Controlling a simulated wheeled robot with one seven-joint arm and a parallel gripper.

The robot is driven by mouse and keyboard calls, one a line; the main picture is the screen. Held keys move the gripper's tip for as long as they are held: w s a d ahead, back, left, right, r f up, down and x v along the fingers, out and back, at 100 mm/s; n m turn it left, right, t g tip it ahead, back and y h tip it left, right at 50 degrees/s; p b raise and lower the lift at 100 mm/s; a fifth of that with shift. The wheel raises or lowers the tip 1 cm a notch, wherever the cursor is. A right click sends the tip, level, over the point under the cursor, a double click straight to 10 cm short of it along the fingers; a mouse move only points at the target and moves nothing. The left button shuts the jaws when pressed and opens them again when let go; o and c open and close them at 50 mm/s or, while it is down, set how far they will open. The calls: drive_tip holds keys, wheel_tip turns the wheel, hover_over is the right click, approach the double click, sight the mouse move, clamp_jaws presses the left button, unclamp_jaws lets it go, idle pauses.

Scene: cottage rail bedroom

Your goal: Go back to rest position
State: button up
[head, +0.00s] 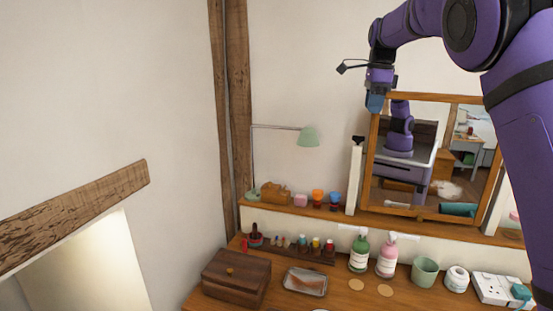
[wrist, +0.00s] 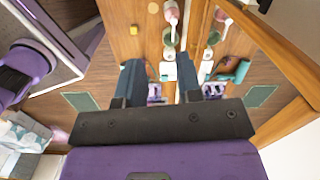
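My gripper (head: 376,103) is raised high in the head view, in front of the upper left of the mirror and well above the table. In the wrist view my gripper (wrist: 160,72) shows two blue-grey fingers set apart, with nothing held between them. Part of my purple arm runs down the right side of the head view.
A wooden table (head: 338,296) bears a wooden box (head: 236,279), a metal tray (head: 305,282), a green bottle (head: 359,254), a pink bottle (head: 387,259) and a green cup (head: 424,271). A framed mirror (head: 375,150) and a green lamp (head: 308,137) stand behind. Air at left is clear.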

drive_tip(key=s+d+r+n+t+y, duration=0.1)
drive_tip(key=s+d+r+n, duration=0.3)
drive_tip(key=s, duration=0.7)
drive_tip(key=s+d+f+n+t, duration=0.15)
drive_tip(key=s+n, duration=0.35)
drive_tip(key=s, duration=0.7)
drive_tip(key=s+a+f+n+t, duration=0.1)
drive_tip(key=s+f+n, duration=0.4)
drive_tip(key=s, duration=0.6)
drive_tip(key=s+f+n+t+h, duration=0.1)
drive_tip(key=s+f+n, duration=0.4)
drive_tip(key=s, duration=0.6)
drive_tip(key=shift+s+a+n+h, duration=0.2)
drive_tip(key=shift+a+n+h, duration=0.1)
drive_tip(key=shift+a+n, duration=0.1)
